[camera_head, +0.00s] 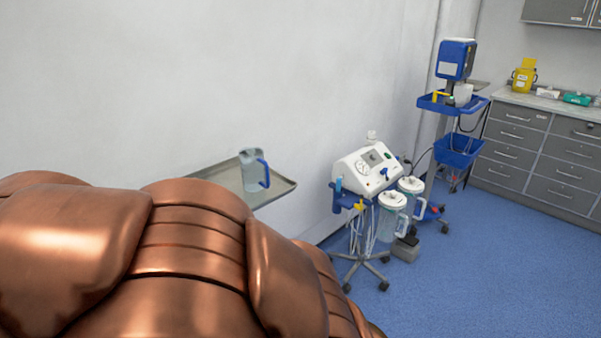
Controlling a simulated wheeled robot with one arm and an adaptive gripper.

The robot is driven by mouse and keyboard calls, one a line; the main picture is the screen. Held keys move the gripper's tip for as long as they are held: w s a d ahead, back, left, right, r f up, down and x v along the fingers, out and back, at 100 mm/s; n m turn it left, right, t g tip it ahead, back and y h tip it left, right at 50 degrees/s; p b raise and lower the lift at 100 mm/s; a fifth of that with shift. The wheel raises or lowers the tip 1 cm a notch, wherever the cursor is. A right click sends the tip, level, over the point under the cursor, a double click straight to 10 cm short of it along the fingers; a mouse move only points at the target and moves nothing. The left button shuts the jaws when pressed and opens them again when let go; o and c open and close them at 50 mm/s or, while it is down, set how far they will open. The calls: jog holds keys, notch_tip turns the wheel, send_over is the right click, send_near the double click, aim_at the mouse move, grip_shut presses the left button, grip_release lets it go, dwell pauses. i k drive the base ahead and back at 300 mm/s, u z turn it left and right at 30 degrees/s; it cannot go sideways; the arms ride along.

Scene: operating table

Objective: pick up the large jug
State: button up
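The large jug (251,170) is a clear, bluish-grey vessel with a blue handle on its right side. It stands upright on a grey metal tray (275,192) by the white wall, left of the middle of the head view. The tray's left and near parts are hidden behind a copper-coloured form. My gripper is not in view, so its state and its place relative to the jug do not show.
A large copper-coloured, torso-like form (190,240) fills the lower left foreground. Right of the tray stands a wheeled white machine (368,168) with two clear canisters. A blue equipment stand (457,100) and grey drawers (545,150) are farther back. Blue floor (500,270) is clear at lower right.

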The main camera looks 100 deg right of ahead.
aim_at(254, 168)
jog(key=z, duration=0.7)
jog(key=k, duration=0.45)
jog(key=z, duration=1.1)
